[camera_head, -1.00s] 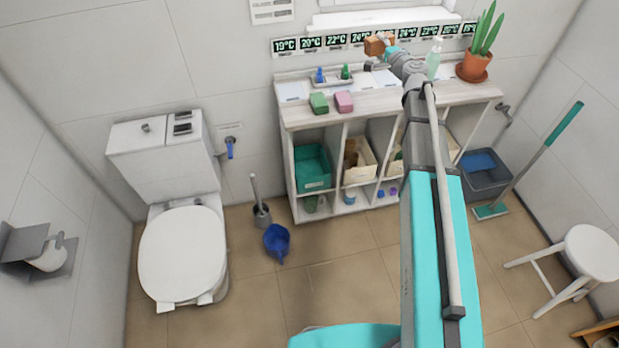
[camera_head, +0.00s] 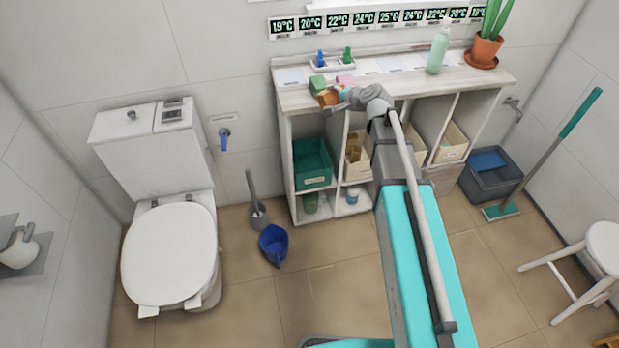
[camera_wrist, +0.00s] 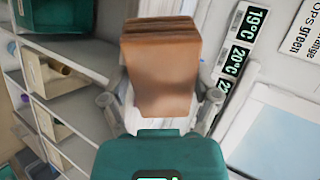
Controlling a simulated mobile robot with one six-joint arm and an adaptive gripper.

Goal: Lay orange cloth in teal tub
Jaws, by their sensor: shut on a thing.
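The orange cloth (camera_wrist: 160,70) looks like a folded, stacked block in the wrist view, held between the two fingers of my gripper (camera_wrist: 160,104). In the head view the cloth (camera_head: 328,97) is small, at the front left of the shelf top. My gripper (camera_head: 340,98) is shut on it there, near the green and pink blocks. The teal tub (camera_head: 313,165) stands in the upper left compartment of the shelf, below and left of the cloth. Part of the teal tub (camera_wrist: 55,18) also shows at the top left of the wrist view.
The shelf top (camera_head: 400,85) carries a green block (camera_head: 317,84), a soap bottle (camera_head: 438,50) and a potted plant (camera_head: 485,50). Cream bins (camera_head: 357,160) fill neighbouring compartments. A blue jug (camera_head: 273,244) and a toilet brush (camera_head: 257,212) stand on the floor. Floor before the shelf is mostly clear.

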